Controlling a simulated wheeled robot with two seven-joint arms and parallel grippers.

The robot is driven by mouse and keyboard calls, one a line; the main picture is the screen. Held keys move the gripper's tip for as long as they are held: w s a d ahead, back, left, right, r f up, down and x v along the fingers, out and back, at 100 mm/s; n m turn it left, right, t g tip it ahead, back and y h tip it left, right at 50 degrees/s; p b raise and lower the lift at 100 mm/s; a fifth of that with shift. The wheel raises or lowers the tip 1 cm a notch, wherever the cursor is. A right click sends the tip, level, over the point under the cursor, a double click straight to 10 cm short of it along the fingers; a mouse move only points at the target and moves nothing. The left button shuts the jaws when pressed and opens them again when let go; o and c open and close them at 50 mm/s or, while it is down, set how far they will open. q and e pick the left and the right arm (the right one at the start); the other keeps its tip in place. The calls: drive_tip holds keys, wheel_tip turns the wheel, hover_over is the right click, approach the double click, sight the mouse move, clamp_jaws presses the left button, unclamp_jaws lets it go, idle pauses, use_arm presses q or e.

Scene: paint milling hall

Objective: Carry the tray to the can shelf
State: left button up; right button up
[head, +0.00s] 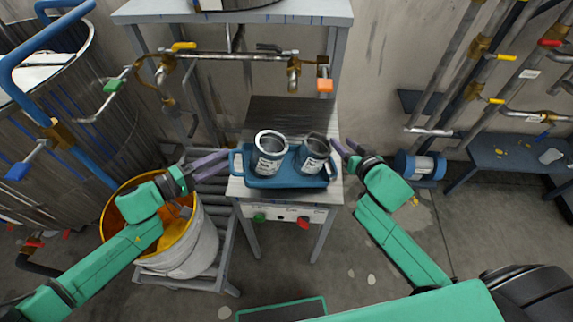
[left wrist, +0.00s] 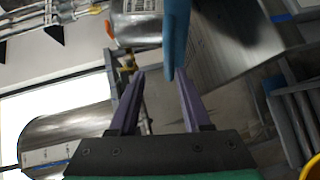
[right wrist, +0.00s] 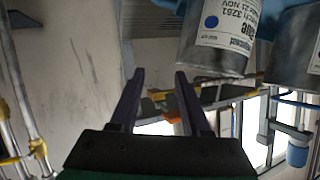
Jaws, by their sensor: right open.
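The blue tray (head: 285,182) rests on a small grey stand (head: 237,190), with a raised handle at each end. Two open metal cans with white labels stand in it, a left can (head: 268,153) and a right can (head: 313,156). My left gripper (head: 226,162) is open at the tray's left handle, which shows at one fingertip in the left wrist view (left wrist: 176,45). I cannot tell whether they touch. My right gripper (head: 345,148) is open just right of the tray's right end. In the right wrist view its jaws (right wrist: 159,76) are empty, with the cans beyond.
A bucket (head: 195,250) with orange contents stands left of the stand, below my left arm. Pipes with valves (head: 240,55) run behind the tray. A blue-grey bench (head: 505,155) and a blue cylindrical thing (head: 420,166) are at the right. Open floor lies in front of the bench.

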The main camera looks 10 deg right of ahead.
drive_tip(key=shift+f, duration=0.1)
drive_tip(key=o, duration=0.8)
drive_tip(key=v, duration=1.1)
drive_tip(key=shift+s, duration=0.4)
drive_tip(key=shift+d+f, duration=0.1)
drive_tip(key=shift+f, duration=0.1)
use_arm(q)
drive_tip(key=a, duration=0.6)
drive_tip(key=shift+s, duration=0.15)
use_arm(e)
drive_tip(key=shift+r, duration=0.3)
